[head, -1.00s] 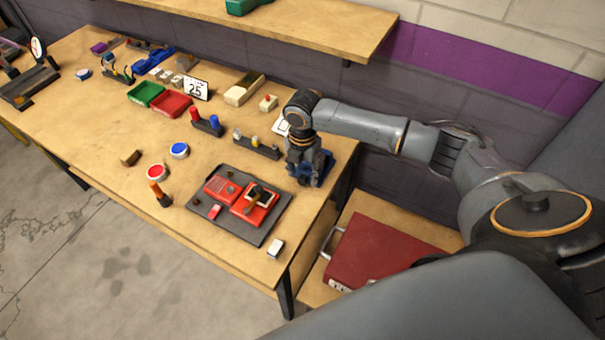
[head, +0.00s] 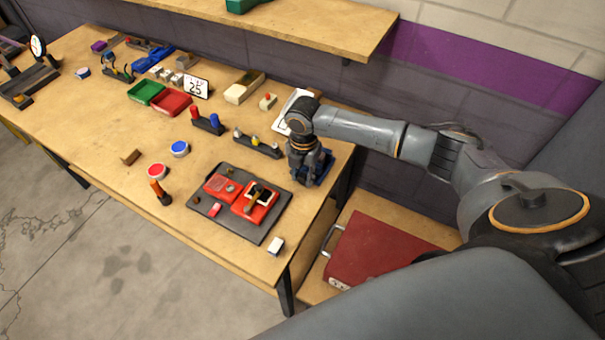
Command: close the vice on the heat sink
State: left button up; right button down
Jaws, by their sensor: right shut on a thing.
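A blue device that looks like the vice (head: 326,166) stands at the right end of the bench, near the corner. My right gripper (head: 303,178) points down over it and is shut on a part of it that the fingers and wrist hide. The heat sink cannot be made out; the gripper covers the space between the jaws. I cannot tell how wide the vice's jaws stand. My left gripper is not in view.
A dark tray (head: 227,223) with red blocks lies left of the gripper. A dark rack with small pegs (head: 258,147) and a white-faced panel (head: 291,106) are close by. A small white block (head: 276,246) lies near the front edge. A red case (head: 385,245) rests lower right.

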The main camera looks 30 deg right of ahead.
jog(key=shift+s, duration=0.1)
jog(key=shift+s+d+t+y+p, duration=0.1)
jog(key=shift+d+t+y+p, duration=0.05)
jog(key=shift+t+y+p, duration=0.3)
jog(key=shift+s+f+t+y, duration=0.1)
jog(key=shift+t+y, duration=0.15)
jog(key=shift+t, duration=0.4)
jog(key=shift+s+d+f+t+y+b, duration=0.1)
jog(key=shift+t+y+b, duration=0.35)
jog(key=shift+t, duration=0.55)
jog(key=shift+t+y+b, duration=0.45)
jog(key=shift+t+y, duration=0.1)
jog(key=shift+t, duration=0.15)
jog(key=c, duration=1)
grip_release()
jog(key=shift+s, duration=0.1)
